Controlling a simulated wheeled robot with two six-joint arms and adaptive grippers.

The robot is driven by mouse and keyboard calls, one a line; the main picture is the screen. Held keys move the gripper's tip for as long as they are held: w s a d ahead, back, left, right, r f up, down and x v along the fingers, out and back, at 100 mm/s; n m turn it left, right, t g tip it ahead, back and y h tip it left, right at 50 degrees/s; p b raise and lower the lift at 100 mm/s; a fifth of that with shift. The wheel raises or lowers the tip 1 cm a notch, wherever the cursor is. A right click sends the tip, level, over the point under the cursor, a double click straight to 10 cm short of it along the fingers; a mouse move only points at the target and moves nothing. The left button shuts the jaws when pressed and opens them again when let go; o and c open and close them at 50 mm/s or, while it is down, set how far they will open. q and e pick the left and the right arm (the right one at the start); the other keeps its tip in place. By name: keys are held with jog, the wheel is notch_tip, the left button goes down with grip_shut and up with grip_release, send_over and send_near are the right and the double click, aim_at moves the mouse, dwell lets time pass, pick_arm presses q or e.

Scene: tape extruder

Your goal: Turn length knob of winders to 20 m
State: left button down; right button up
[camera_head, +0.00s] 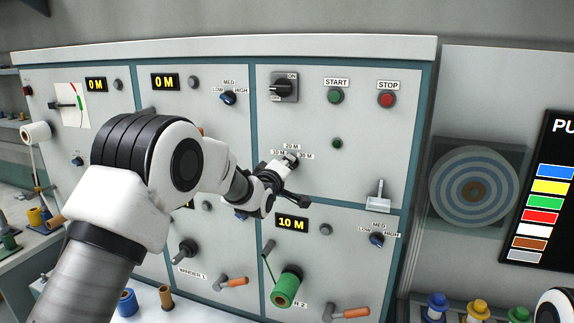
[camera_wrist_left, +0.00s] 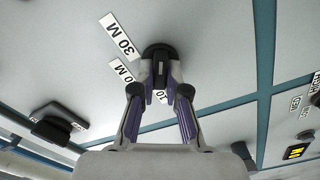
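My left gripper (camera_head: 287,166) is at the knob. In the left wrist view its two fingers (camera_wrist_left: 161,75) come close together on either side of the knob's grip and look closed on it. The fingers partly cover the knob and two labels, so I cannot tell where it points. My right gripper is not in view.
Start button (camera_head: 336,96), stop button (camera_head: 387,100) and a switch (camera_head: 284,88) are above. A lever (camera_head: 377,194) is to the right. A green spool (camera_head: 286,288) protrudes below.

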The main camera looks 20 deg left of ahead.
pick_arm(q)
jog(key=shift+f, duration=0.3)
jog(key=shift+s+d+m+b, duration=0.1)
jog(key=shift+d+m+b, duration=0.1)
jog(key=shift+m+b, duration=2.65)
jog(key=shift+d+m+b, duration=0.15)
jog(key=shift+m+b, duration=2.5)
jog(key=shift+m, duration=0.4)
jog(key=c, duration=1.2)
grip_release()
jog(key=shift+r, duration=0.2)
